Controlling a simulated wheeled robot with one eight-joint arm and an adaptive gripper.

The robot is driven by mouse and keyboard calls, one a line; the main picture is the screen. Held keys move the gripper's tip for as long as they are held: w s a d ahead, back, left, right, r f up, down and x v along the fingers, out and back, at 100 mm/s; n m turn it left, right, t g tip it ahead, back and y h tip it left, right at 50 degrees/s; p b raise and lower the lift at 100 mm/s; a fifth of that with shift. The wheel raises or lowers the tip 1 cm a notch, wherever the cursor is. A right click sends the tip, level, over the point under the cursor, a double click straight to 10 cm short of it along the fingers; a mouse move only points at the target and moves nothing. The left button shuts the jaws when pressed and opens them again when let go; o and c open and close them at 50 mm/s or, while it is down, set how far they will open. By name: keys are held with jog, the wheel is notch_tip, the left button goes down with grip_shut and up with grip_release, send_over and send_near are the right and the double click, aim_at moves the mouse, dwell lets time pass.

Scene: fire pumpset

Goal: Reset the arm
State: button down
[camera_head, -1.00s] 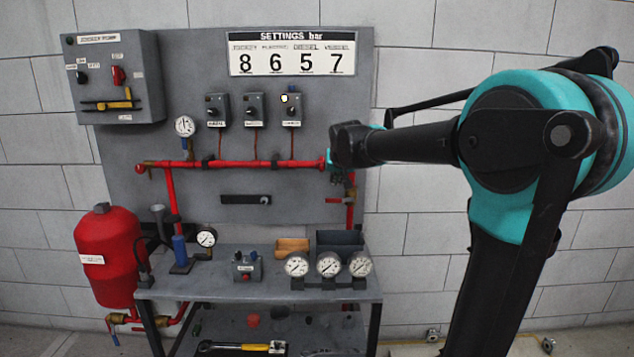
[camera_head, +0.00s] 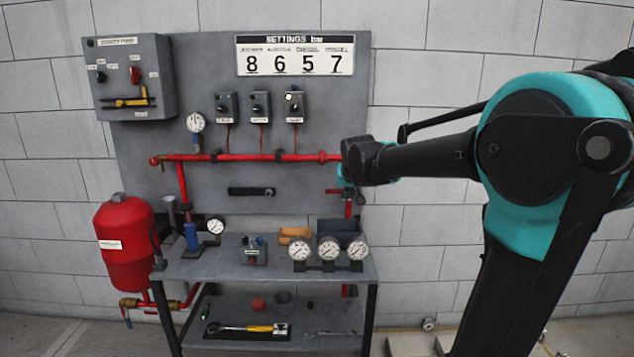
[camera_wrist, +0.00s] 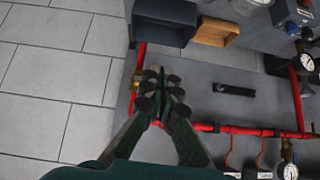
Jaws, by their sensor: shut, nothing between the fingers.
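My arm reaches in from the right in the head view, black and teal, with its wrist (camera_head: 366,160) in front of the right edge of the grey panel (camera_head: 300,100). My gripper is mostly hidden behind the wrist there. In the wrist view, my gripper (camera_wrist: 163,88) shows from behind, its dark fingers together with nothing between them. The red pipe (camera_wrist: 207,127) and panel lie beyond the fingers. I cannot tell the exact gap, but no contact shows.
A grey workbench (camera_head: 215,268) stands below the panel, with three gauges (camera_head: 328,250), an orange bin (camera_head: 294,234) and a dark bin (camera_head: 340,228). A red tank (camera_head: 125,245) stands left. A wrench (camera_head: 245,328) lies on the lower shelf.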

jog(key=s+d+f+g, duration=0.1)
jog(key=s+d+f, duration=0.2)
jog(key=s+f, duration=0.5)
jog(key=s+d+f+g, duration=0.1)
jog(key=s+d+f, duration=0.2)
jog(key=s+f, duration=0.5)
jog(key=s+d+f+g, duration=0.2)
jog(key=s+d+f, duration=0.2)
jog(key=s+f, duration=0.4)
jog(key=s, duration=0.7)
jog(key=shift+s+f, duration=0.3)
jog(key=shift+s, duration=0.05)
jog(key=shift+a, duration=0.15)
